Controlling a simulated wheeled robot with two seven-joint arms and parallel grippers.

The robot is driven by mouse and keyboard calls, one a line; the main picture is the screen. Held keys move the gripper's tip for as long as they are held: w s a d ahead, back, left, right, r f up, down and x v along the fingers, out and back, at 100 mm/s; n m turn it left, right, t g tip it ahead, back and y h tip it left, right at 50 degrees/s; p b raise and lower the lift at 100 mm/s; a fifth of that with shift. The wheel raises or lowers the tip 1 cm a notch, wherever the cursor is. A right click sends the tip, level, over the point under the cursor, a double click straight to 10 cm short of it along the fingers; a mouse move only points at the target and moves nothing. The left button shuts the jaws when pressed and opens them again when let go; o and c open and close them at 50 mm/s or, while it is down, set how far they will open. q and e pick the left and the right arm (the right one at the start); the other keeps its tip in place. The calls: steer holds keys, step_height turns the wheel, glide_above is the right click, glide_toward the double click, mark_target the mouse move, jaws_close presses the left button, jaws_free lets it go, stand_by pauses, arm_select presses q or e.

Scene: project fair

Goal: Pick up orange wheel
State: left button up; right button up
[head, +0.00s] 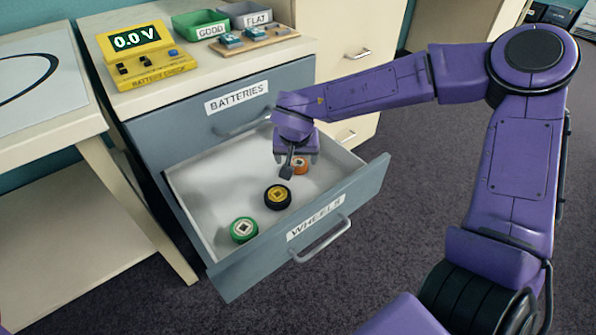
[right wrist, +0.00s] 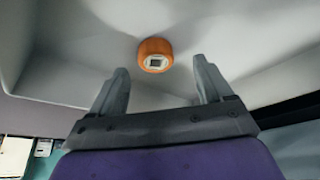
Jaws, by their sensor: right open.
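The orange wheel (head: 300,165) lies in the open wheels drawer (head: 194,202), toward its far right part, partly hidden behind my right gripper. In the right wrist view the orange wheel (right wrist: 155,54), with a pale square hub, shows on the drawer's light floor, beyond and between the fingertips. My right gripper (head: 291,172) points down into the drawer, close to the orange wheel. It is open and empty; its two spread fingers also show in the right wrist view (right wrist: 161,80). My left gripper is not in view.
A black and yellow wheel (head: 277,197) and a green wheel (head: 243,230) lie nearer the drawer front (head: 270,255). The drawer walls surround the gripper. Above is the shut batteries drawer (head: 185,125); a yellow battery checker (head: 138,58) stands on top.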

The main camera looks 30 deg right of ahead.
mark_target(299, 162)
steer(key=b+x, duration=0.1)
steer(key=x, duration=0.1)
steer(key=b+x, duration=0.1)
steer(key=shift+s+d+f, duration=0.1)
steer(key=shift+d+f, duration=0.15)
steer(key=shift+f, duration=0.15)
steer(key=shift+d+f, duration=0.1)
steer(key=shift+f, duration=0.15)
steer(key=shift+r, duration=0.2)
steer(key=c, duration=1.1)
